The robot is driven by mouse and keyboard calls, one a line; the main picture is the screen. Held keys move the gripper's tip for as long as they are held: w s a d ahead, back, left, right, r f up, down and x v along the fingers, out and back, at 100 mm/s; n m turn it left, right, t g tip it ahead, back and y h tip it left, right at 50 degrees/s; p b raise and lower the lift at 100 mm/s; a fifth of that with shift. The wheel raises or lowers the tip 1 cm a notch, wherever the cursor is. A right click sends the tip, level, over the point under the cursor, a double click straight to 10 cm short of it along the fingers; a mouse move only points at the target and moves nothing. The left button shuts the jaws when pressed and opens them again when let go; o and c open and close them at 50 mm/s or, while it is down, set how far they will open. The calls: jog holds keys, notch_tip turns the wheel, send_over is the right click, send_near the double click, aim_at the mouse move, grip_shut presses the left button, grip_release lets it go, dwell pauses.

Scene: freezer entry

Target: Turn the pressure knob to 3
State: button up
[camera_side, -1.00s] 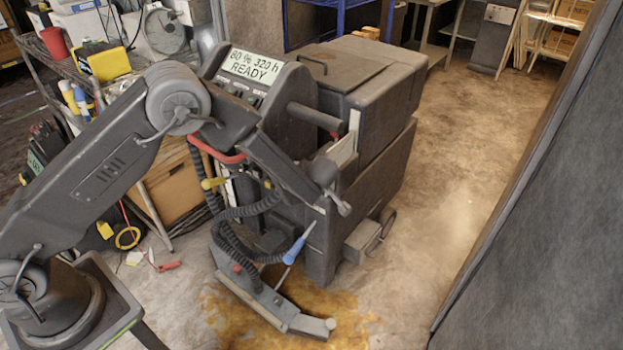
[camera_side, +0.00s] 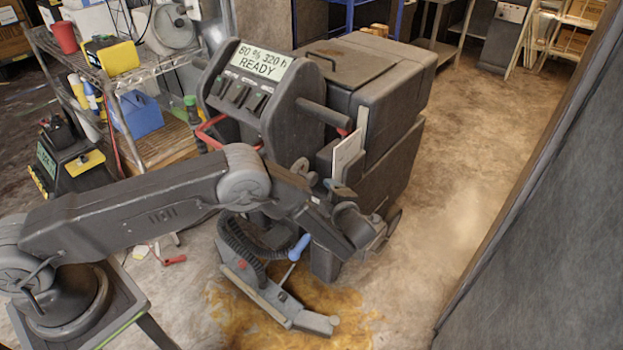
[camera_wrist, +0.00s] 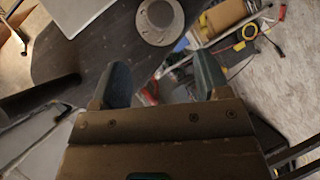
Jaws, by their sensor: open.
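In the wrist view a round grey disc with a raised centre (camera_wrist: 158,20) sits on a dark panel at the top edge, ahead of the fingertips. It looks like the pressure knob; I cannot read any numbers on it. My gripper (camera_wrist: 161,82) is open, with nothing visible between its two fingers, and is apart from the disc in the picture.
The machine's display (camera_side: 258,64) reads "80 % 320 h READY". A blue-handled tool (camera_side: 299,247) stands by its curved foot (camera_side: 275,308) over a brown stain. A wire shelf (camera_side: 130,80) is at left and a dark wall (camera_side: 550,210) at right; the floor between machine and wall is clear.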

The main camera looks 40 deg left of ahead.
aim_at(314, 180)
jog(key=x, duration=1.3)
jog(key=shift+c, duration=0.5)
jog(key=c, duration=0.8)
jog(key=shift+m+g+h, duration=0.4)
jog(key=shift+m+g, duration=0.4)
jog(key=shift+m, duration=0.2)
jog(key=shift+f, duration=0.1)
jog(key=o, duration=0.9)
